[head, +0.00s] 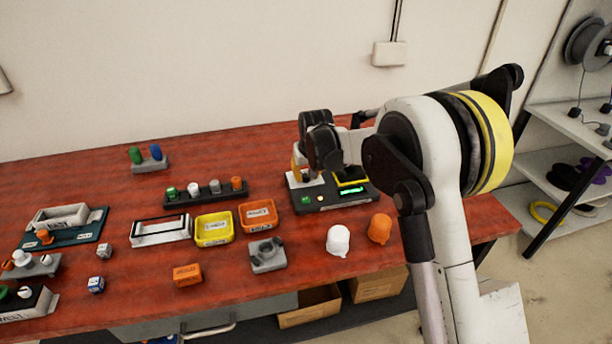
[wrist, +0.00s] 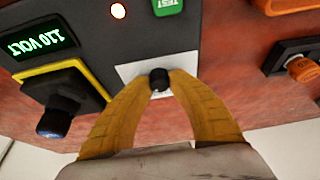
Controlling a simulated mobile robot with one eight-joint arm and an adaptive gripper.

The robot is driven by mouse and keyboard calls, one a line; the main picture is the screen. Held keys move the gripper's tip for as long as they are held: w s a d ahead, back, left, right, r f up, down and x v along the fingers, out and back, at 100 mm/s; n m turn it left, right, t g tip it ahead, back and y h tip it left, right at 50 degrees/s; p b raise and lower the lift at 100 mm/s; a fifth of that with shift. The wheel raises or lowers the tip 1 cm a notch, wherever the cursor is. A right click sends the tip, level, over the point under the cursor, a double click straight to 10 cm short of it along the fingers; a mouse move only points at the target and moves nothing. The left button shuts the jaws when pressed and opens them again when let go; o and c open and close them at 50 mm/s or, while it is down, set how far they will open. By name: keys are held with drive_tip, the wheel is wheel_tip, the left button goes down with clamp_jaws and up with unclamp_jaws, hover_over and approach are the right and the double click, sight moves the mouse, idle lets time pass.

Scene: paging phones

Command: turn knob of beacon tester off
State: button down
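The beacon tester (head: 322,205) is a dark panel toward the back right of the bench, partly hidden by my arm. In the wrist view its dark panel (wrist: 110,38) shows a green lit "110 VOLT" display (wrist: 38,40), a glowing lamp (wrist: 118,11) and a green TEST label (wrist: 170,5). A small black knob (wrist: 159,79) stands on a white plate on it. My gripper (wrist: 160,80) has its yellow fingertips on both sides of this knob, apparently closed on it. My gripper also shows over the tester in the head view (head: 298,160). The knob's pointer direction cannot be told.
A dark blue-topped part (wrist: 56,118) stands in a yellow frame on the tester, close to one finger. White (head: 338,240) and orange (head: 380,228) caps stand in front. Yellow (head: 214,242) and orange (head: 243,216) trays and a grey fixture (head: 267,263) lie left.

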drive_tip(key=shift+n, duration=0.3)
drive_tip(key=n+y+p, duration=0.1)
drive_tip(key=n, duration=0.2)
drive_tip(key=shift+d+n+g, duration=0.1)
drive_tip(key=shift+n+g, duration=0.2)
drive_tip(key=n+g+y+p, duration=0.1)
drive_tip(key=n, duration=0.3)
drive_tip(key=shift+n+y, duration=0.3)
drive_tip(key=shift+y, duration=0.1)
drive_tip(key=n+g, duration=0.1)
drive_tip(key=n, duration=0.1)
drive_tip(key=n+g+p, duration=0.1)
drive_tip(key=n, duration=0.1)
drive_tip(key=shift+n+y, duration=0.3)
drive_tip(key=shift+n+g+p, duration=0.65)
drive_tip(key=shift+n+g, duration=0.25)
drive_tip(key=shift+n, duration=1.3)
drive_tip(key=c, duration=1.2)
unclamp_jaws()
